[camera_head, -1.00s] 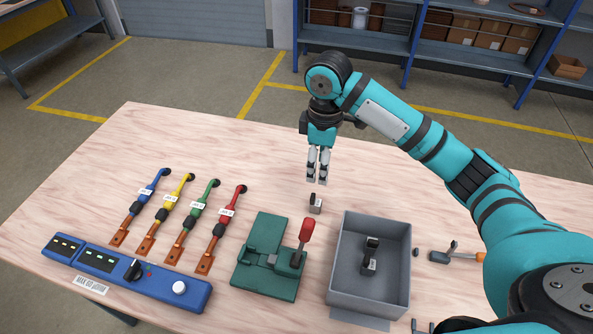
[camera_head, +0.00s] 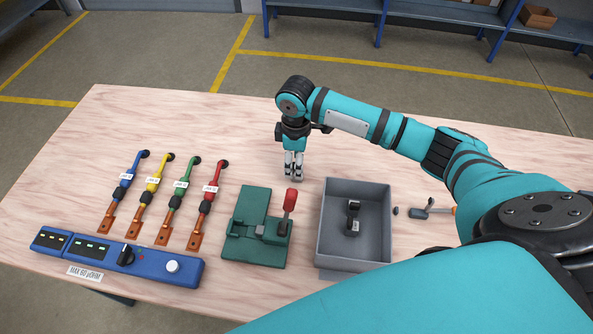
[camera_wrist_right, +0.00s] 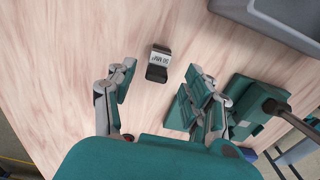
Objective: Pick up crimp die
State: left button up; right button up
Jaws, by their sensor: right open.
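A small dark crimp die (camera_wrist_right: 159,63) with a white label lies on the table in the right wrist view. It lies between and a little beyond the open fingers of my right gripper (camera_wrist_right: 163,80), not touching them. In the head view my right gripper (camera_head: 294,174) points down just above the table, and the die is hidden at its fingertips. Another dark die (camera_head: 353,217) lies inside the grey bin. My left gripper is not in view.
A green crimping press (camera_head: 245,225) with a red lever stands in front of my right gripper. The grey bin (camera_head: 326,225) is to its right. Several coloured cables (camera_head: 154,185) and a blue control box (camera_head: 118,260) are at the left. The table's back left is clear.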

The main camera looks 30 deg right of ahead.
notch_tip(320, 180, down, 5)
jog(key=shift+w+p, duration=0.15)
jog(key=shift+p, duration=0.55)
grip_shut()
